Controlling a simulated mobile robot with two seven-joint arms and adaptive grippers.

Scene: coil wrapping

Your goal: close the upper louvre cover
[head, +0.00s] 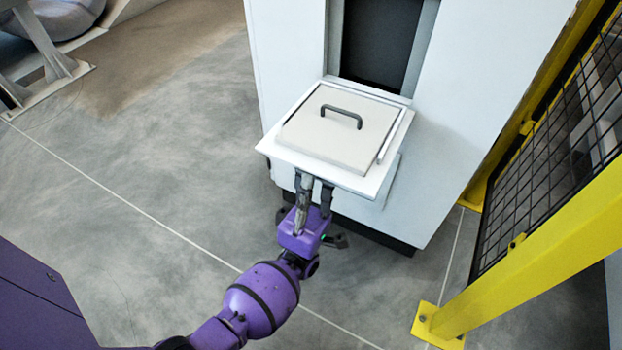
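The upper louvre cover (385,165) is a white, square, framed panel on the front of a white cabinet (490,60). It stands out from the cabinet, folded down and open, below a dark opening (380,40). A pale raised plate with a grey bar handle (341,112) is on its upward face. My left gripper (315,183) is at the cover's near edge, pointing toward the cabinet. Its two fingers are apart with a gap between them. Their tips are partly hidden at the cover's underside, and I cannot tell if they touch it. My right gripper is not in view.
A yellow-framed mesh fence (540,235) stands close on the right, its post bolted to the floor. Grey concrete floor (150,190) is clear to the left. A grey machine stand (45,60) is at the far upper left.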

